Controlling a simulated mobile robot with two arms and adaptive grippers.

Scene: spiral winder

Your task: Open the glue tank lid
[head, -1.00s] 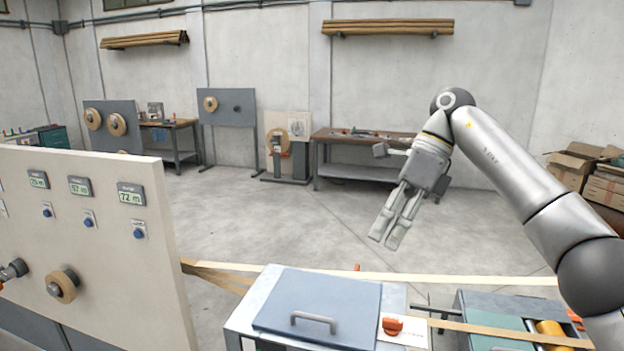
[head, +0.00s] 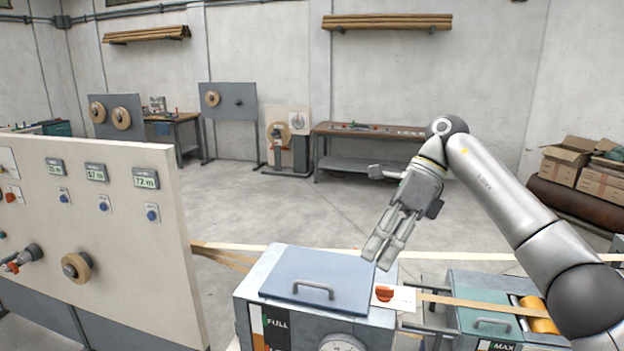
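The glue tank (head: 245,283) is a pale metal box in the front middle, with a FULL label (head: 278,324) and a round dial (head: 342,345) on its front. Its blue-grey lid (head: 335,262) lies flat and shut on top, with a grey bar handle (head: 313,283) near the front edge. My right gripper (head: 378,257) points down near the lid's back right corner. Its two fingers look slightly apart, with nothing between them. It is clear of the handle. My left gripper is not in view.
A paper strip (head: 455,301) runs to the tank's right side. Open floor lies behind.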

